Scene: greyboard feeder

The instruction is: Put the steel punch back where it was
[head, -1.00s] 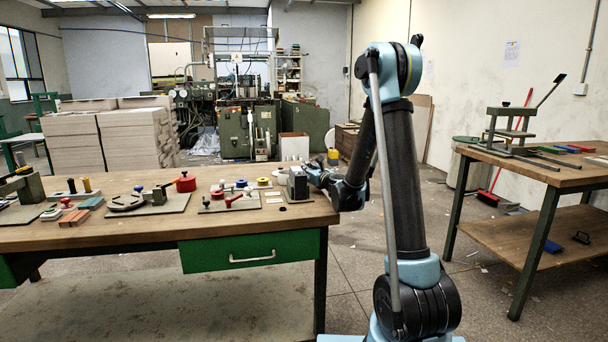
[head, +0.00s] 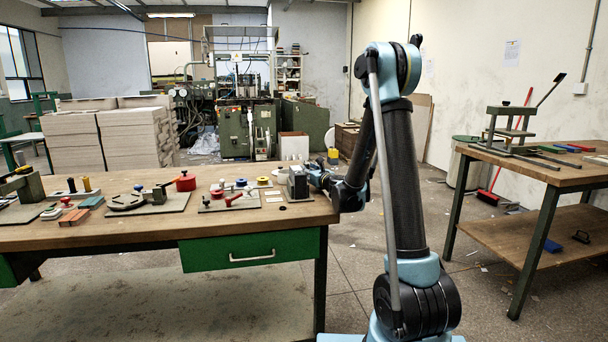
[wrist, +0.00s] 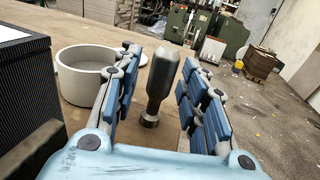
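The steel punch (wrist: 162,82) shows in the wrist view as a dark grey, rounded handle with a narrower, shiny end below. It looks upright, lower end down at the wooden table. My gripper (wrist: 165,85) is open, with its blue-padded fingers on either side of the punch. Gaps show between the punch and both fingers. In the head view my gripper (head: 318,174) is low at the table's right end, beside a grey block. The punch cannot be made out in the head view.
A pale round bowl (wrist: 84,75) stands just left of the fingers in the wrist view, near a dark ribbed box (wrist: 28,85) with a white top. The workbench (head: 150,234) holds several fixtures and a grey block (head: 298,184). Floor lies open right of the bench.

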